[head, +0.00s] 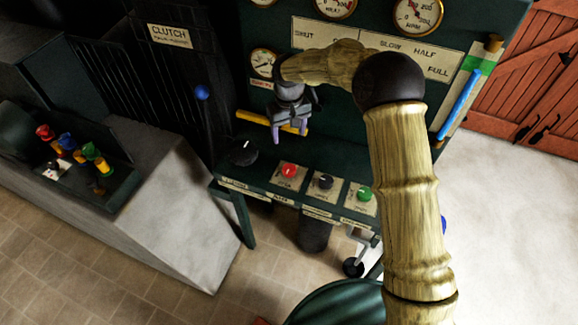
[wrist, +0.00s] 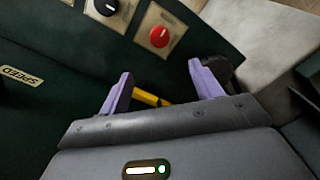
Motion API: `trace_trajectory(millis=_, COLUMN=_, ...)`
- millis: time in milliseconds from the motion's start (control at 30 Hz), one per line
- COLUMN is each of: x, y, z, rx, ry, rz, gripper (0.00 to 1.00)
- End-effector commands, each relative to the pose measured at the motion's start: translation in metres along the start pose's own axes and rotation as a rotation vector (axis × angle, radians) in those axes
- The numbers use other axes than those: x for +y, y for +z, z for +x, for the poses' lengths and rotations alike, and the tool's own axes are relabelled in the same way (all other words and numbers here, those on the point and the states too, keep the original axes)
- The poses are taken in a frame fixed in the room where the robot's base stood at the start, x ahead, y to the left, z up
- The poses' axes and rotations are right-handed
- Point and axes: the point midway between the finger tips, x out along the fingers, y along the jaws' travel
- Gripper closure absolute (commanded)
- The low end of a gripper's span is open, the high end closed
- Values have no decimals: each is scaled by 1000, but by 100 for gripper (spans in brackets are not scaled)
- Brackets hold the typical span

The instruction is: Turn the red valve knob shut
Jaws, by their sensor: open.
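A round red knob (head: 289,170) sits on a cream plate on the dark green console ledge, left of a black knob and a green knob. It also shows in the wrist view as a red knob (wrist: 159,37) with a small pale mark on top. My gripper (head: 291,130) hangs above and behind the ledge, apart from the red knob. In the wrist view its two purple fingers (wrist: 160,75) stand wide apart with nothing held between them. The plate's lettering is too small to read.
A yellow bar (head: 256,119) runs behind my gripper. A large black knob (head: 243,152) stands at the ledge's left end. Near the red knob are the black knob (head: 325,182) and green knob (head: 364,194). A blue-balled lever (head: 202,92) rises at left.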

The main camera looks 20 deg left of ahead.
Motion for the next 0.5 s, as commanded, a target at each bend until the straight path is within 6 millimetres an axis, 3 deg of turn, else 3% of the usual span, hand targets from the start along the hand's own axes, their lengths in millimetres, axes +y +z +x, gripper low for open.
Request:
trace_trajectory(millis=167, x=0, y=1, z=20, rx=-5, ry=-1, rz=1, gripper=35)
trace_trajectory(millis=500, x=0, y=1, z=79, rx=-4, ry=-1, rz=0, gripper=35)
